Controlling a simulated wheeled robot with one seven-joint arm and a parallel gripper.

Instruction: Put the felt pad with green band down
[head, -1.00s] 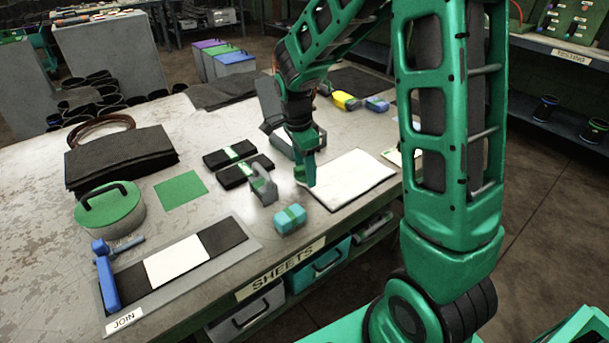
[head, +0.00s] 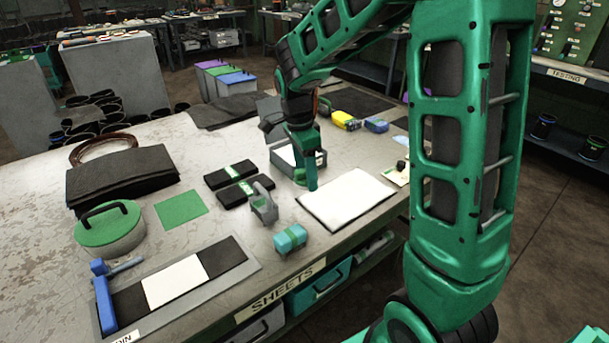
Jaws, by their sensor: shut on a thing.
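My gripper (head: 306,183) points down over the table, just behind the left back edge of a white sheet (head: 346,198). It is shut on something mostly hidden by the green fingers. A small pale and green bit shows at the left of the fingertips, fitting the felt pad with green band, but its shape and its gap to the table are unclear. Two black bundles with green bands (head: 230,175) lie to the left.
A grey upright-handled tool (head: 263,204) stands left of my gripper. Behind it is a grey tray with white contents (head: 283,154). A yellow item (head: 346,121) and a blue item (head: 377,125) lie farther back. A green square (head: 181,210) lies flat at left.

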